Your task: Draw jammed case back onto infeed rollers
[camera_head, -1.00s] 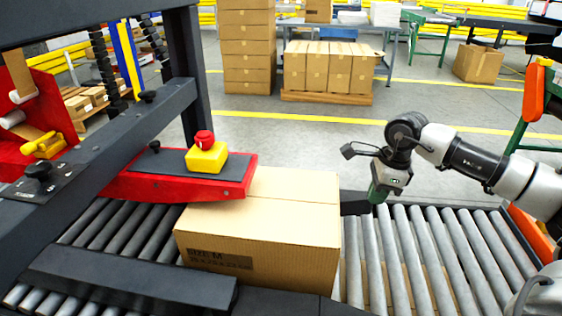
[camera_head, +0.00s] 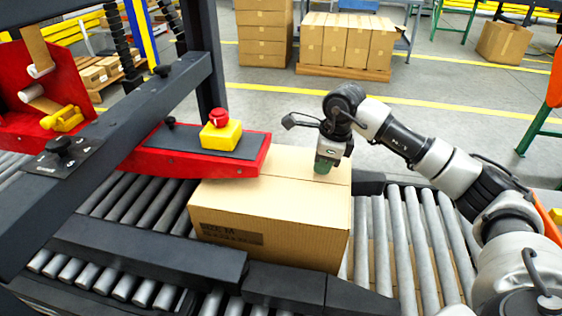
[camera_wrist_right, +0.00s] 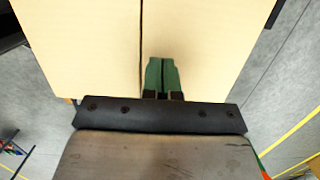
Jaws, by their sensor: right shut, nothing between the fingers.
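The jammed case (camera_head: 285,213) is a tan carton marked "SIZE M". Its left end sits under the red head (camera_head: 190,160) of the machine, and the rest lies on the conveyor. My right gripper (camera_head: 323,166) hangs over the case's top near its far right corner, fingers pointing down. In the right wrist view its green fingers (camera_wrist_right: 162,76) are together and empty, over the case top (camera_wrist_right: 90,45) beside its dark centre seam. I cannot tell whether they touch it. The infeed rollers (camera_head: 415,245) run to the right of the case. My left gripper is not in view.
A yellow box with a red button (camera_head: 220,133) sits on the red head. A dark frame beam (camera_head: 105,150) crosses at left. A dark guide rail (camera_head: 150,255) runs along the near side.

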